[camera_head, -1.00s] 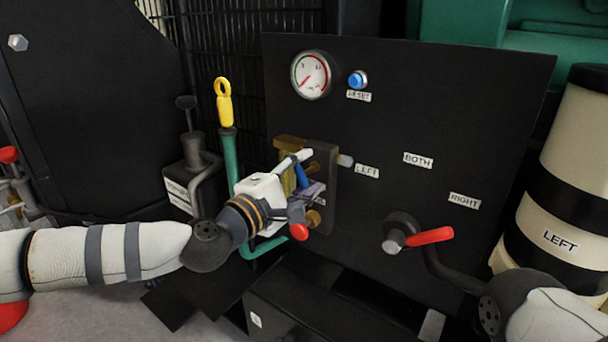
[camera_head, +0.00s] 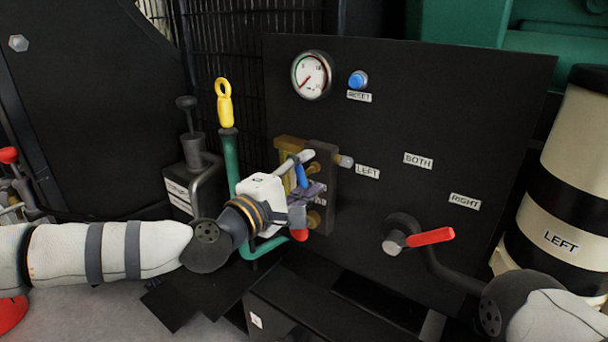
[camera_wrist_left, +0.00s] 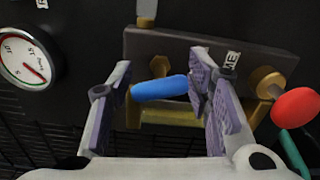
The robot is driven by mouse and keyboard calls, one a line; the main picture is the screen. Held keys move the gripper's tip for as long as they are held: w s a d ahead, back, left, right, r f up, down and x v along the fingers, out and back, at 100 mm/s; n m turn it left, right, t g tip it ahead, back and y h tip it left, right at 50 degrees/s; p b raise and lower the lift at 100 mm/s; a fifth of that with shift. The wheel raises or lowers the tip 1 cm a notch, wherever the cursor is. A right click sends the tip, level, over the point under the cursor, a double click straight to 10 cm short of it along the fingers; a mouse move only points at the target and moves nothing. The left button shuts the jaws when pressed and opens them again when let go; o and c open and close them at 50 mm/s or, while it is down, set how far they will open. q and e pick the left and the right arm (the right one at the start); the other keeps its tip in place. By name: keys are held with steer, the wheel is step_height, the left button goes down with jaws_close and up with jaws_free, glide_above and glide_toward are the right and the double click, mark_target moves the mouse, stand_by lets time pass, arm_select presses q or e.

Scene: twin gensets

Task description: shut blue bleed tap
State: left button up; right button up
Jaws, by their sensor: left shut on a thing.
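The blue bleed tap (camera_head: 301,176) is a short blue lever on the brass fittings of a dark block (camera_head: 325,190), mounted on the left of the black panel. My left gripper (camera_head: 306,188) is at this block, with its fingers around the blue lever and partly hiding it. In the left wrist view the blue lever (camera_wrist_left: 160,88) lies crosswise between the two purple-padded fingers (camera_wrist_left: 163,95), and the gripper is shut on it.
A red knob (camera_head: 299,235) sits just below my left gripper. The panel carries a gauge (camera_head: 311,76), a blue reset button (camera_head: 358,80) and a red-handled selector (camera_head: 430,236). A yellow-ringed dipstick (camera_head: 224,102) on a green tube stands left of the block.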

arm_select(q)
steer(key=m, duration=0.3)
steer(key=shift+d+f, duration=0.1)
steer(key=shift+f, duration=0.05)
steer(key=m, duration=0.3)
steer(key=m+p, duration=0.1)
steer(key=m, duration=0.1)
steer(key=shift+m, duration=0.4)
steer(key=m+p, duration=0.1)
steer(key=m, duration=0.2)
steer(key=shift+m, duration=0.3)
steer(key=m+p, duration=0.1)
steer(key=m, duration=0.4)
steer(key=shift+p, duration=0.3)
steer(key=shift+a+m+p, duration=0.2)
steer(key=shift+m+p, duration=0.3)
steer(key=shift+m, duration=1.7)
arm_select(e)
steer(key=w+r+t, duration=0.1)
steer(key=w+r, duration=0.3)
steer(key=r, duration=0.1)
steer(key=shift+w+t, duration=0.3)
steer(key=shift+t, duration=0.1)
arm_select(q)
steer(key=shift+w, duration=0.1)
steer(key=shift+c, duration=0.2)
arm_select(e)
steer(key=shift+r, duration=0.15)
